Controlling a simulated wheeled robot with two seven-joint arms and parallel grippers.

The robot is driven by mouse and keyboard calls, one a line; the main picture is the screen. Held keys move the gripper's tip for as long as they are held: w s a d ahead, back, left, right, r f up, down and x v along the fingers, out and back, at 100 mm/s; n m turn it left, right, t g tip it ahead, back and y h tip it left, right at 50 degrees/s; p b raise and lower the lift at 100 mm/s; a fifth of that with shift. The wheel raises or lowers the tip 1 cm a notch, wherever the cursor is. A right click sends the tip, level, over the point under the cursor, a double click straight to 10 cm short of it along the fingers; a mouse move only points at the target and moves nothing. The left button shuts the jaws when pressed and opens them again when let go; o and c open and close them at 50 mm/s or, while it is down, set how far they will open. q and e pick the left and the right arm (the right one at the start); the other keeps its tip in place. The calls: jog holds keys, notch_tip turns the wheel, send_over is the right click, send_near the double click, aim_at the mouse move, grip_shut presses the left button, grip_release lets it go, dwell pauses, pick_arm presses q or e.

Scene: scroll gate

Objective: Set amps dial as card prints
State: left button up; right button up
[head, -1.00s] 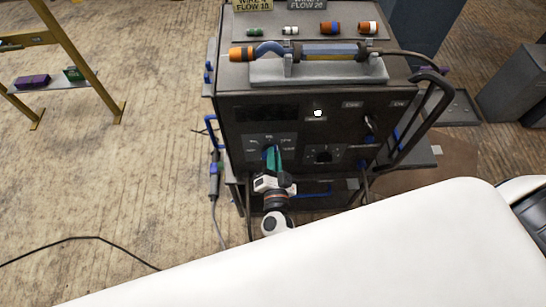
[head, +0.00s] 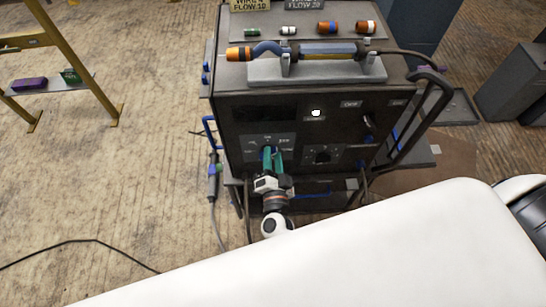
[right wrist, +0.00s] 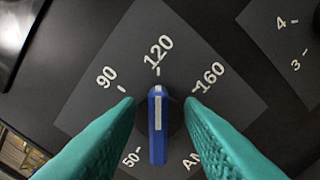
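The amps dial's blue knob (right wrist: 158,125) has a white stripe that points up at the 120 mark in the right wrist view. Its grey scale plate (right wrist: 205,65) prints 50, 90, 120 and 160; the lettering at lower right is partly hidden. My right gripper (right wrist: 160,104) is open, with one teal finger on each side of the knob and gaps between. In the head view the right gripper (head: 273,152) is at the left dial on the machine front. A yellow card (head: 250,5) and a grey card (head: 304,5) stand at the top edge, partly cut off. My left gripper is not in view.
The dark machine (head: 235,165) carries a torch (head: 310,50) in a grey cradle, with several small coloured parts behind. A second dial (head: 322,154) is just right of my gripper. A black handle (head: 430,105) sticks out at right. A yellow rack (head: 75,60) stands at left.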

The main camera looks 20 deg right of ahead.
jog(key=b+v, duration=0.1)
jog(key=v, duration=1.1)
jog(key=shift+b, duration=0.4)
jog(key=shift+r, duration=0.1)
